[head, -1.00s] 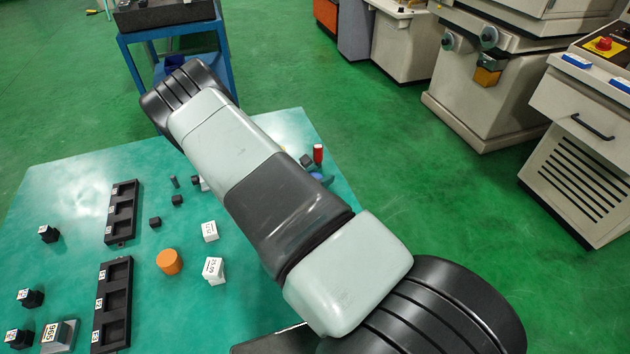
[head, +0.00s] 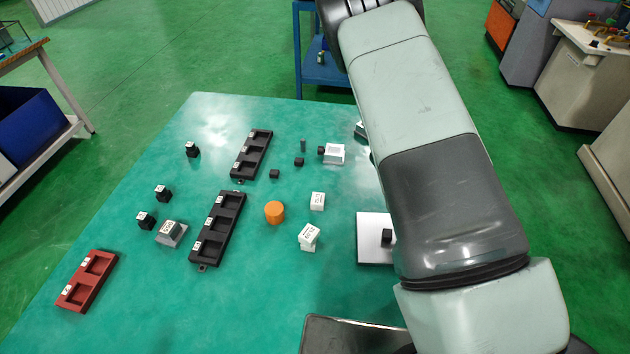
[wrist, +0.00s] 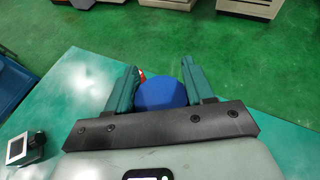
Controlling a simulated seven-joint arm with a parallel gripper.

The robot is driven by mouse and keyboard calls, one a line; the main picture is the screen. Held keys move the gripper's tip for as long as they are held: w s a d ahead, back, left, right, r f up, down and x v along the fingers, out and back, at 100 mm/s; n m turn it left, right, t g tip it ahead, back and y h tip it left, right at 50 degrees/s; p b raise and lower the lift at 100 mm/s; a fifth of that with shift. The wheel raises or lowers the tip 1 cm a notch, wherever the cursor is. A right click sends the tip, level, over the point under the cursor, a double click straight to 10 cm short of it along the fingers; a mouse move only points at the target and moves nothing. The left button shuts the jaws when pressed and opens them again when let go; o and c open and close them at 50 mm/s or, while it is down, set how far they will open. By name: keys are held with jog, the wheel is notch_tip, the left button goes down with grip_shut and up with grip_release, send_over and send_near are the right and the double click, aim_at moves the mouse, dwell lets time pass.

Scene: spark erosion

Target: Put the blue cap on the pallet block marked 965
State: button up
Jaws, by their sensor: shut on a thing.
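The blue cap (wrist: 160,93) is round and sits between the two teal fingers of my gripper (wrist: 163,82) in the wrist view. The fingers are shut on it. In the head view my arm hides both gripper and cap. A grey block (head: 170,233) with a white label on top stands on the left of the table; the label is too small to read now, but the matching block read 965 in the earlier head view.
Black trays (head: 218,228) (head: 251,154), a red tray (head: 87,280), an orange cylinder (head: 274,212), white blocks (head: 309,237) (head: 317,201) and small black blocks (head: 146,221) (head: 163,193) lie on the green table (head: 270,310). A white plate (head: 373,240) is partly behind my arm. Bare tabletop lies between them.

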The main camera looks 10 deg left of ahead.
jog(key=r, duration=0.9)
jog(key=shift+w+a, duration=0.1)
jog(key=shift+a, duration=0.2)
jog(key=w+a+n+t+y, duration=0.2)
jog(key=a+n+t+y, duration=0.55)
jog(key=a, duration=2.55)
jog(key=n+g+y, duration=0.4)
jog(key=n+y, duration=0.7)
jog(key=y, duration=0.1)
send_over(167, 221)
notch_tip(167, 221, down, 4)
jog(key=shift+t+h, duration=0.25)
notch_tip(167, 221, down, 11)
jog(key=shift+f, duration=0.15)
jog(key=shift+f, duration=0.1)
